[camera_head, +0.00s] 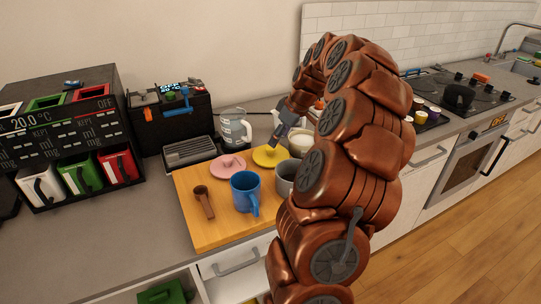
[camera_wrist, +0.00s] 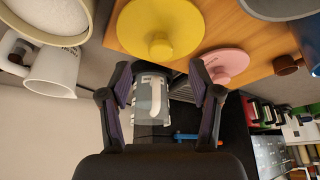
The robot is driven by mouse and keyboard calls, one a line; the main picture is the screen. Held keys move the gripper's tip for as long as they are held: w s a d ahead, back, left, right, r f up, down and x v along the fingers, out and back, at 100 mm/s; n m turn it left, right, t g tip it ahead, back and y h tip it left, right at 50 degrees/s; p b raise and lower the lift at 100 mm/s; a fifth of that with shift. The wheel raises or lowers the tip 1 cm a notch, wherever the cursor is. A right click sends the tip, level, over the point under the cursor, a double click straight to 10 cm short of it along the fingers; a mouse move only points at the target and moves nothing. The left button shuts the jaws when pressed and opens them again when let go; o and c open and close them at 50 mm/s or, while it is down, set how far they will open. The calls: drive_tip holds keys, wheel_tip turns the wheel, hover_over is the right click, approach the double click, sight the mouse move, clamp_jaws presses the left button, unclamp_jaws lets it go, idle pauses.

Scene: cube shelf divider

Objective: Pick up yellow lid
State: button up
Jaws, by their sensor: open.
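The yellow lid (camera_head: 265,157) lies flat towards the back right of a wooden board (camera_head: 200,233). It is a round disc with a small knob. In the wrist view the yellow lid (camera_wrist: 160,22) fills the upper middle, its knob turned toward my gripper. My gripper (camera_wrist: 161,78) is open, with its two dark fingers apart and nothing held between them. The lid appears beyond the fingertips, not between them. In the head view my gripper (camera_head: 281,138) hangs just above the lid and hides part of it.
A pink lid (camera_head: 228,164) lies left of the yellow lid. A blue mug (camera_head: 245,186), a grey mug (camera_head: 284,178) and a brown scoop (camera_head: 204,201) stand or lie nearby. A white-grey container (camera_head: 235,129) stands behind the board. White cups (camera_wrist: 50,68) are close in the wrist view.

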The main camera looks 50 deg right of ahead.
sight(271, 148)
drive_tip(key=shift+p+x, duration=1.3)
drive_tip(key=shift+x, duration=1.9)
drive_tip(key=shift+w+r, duration=0.1)
drive_tip(key=shift+w, duration=0.1)
drive_tip(key=shift+c, duration=0.3)
drive_tip(key=shift+a, duration=0.1)
clamp_jaws()
